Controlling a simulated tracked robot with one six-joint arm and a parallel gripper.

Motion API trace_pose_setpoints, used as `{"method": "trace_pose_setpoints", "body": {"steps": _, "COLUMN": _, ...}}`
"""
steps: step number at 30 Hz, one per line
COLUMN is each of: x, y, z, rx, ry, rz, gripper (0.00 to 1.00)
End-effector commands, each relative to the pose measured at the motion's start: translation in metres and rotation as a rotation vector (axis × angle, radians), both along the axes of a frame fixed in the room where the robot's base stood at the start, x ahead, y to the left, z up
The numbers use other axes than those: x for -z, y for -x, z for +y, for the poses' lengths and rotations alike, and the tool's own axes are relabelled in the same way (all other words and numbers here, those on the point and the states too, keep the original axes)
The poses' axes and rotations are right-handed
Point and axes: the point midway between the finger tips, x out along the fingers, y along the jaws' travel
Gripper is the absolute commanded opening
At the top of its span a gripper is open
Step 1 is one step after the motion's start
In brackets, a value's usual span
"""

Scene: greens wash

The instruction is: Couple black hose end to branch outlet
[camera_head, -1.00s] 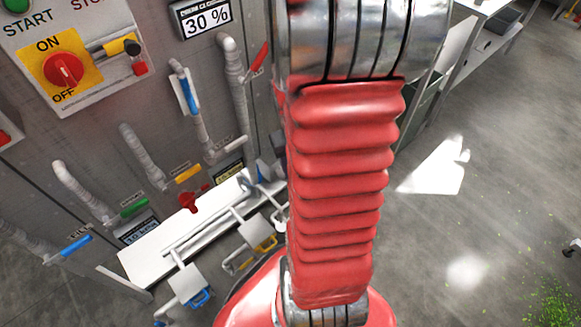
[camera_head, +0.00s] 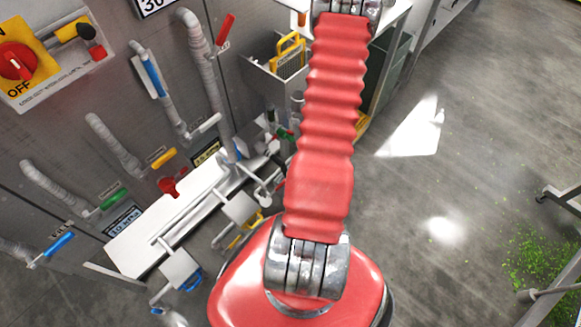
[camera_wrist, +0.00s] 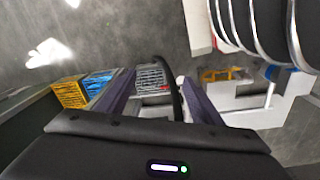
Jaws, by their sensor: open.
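My gripper (camera_wrist: 155,95) shows in the wrist view with its two dark fingers spread apart. A thin black curved strip (camera_wrist: 169,75), which looks like the black hose, runs down between the fingers in that view, and no grip on it shows. I cannot make out its end. In the head view several grey pipes come off the panel, with coloured valve handles such as blue (camera_head: 152,75), yellow (camera_head: 162,158) and green (camera_head: 114,197). I cannot tell which is the branch outlet. My gripper is out of the head view.
A white shelf (camera_head: 140,243) with brackets juts from the panel base. Yellow (camera_wrist: 70,93) and blue (camera_wrist: 97,83) crates and a grey crate (camera_wrist: 152,77) stand ahead of the gripper. A grey bin (camera_head: 268,88) is beside my arm. The floor at right is mostly clear, with scattered greens.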

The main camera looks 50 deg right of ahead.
Motion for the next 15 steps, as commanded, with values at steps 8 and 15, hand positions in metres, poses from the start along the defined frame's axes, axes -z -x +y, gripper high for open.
{"method": "trace_pose_setpoints", "body": {"steps": 8, "x": 0.071, "y": 0.011, "z": 0.007, "rx": -0.052, "ry": -0.011, "rz": -0.142, "gripper": 0.6}}
{"method": "trace_pose_setpoints", "body": {"steps": 15, "x": 0.118, "y": 0.0, "z": 0.022, "rx": -0.122, "ry": 0.014, "rz": -0.331, "gripper": 0.6}}
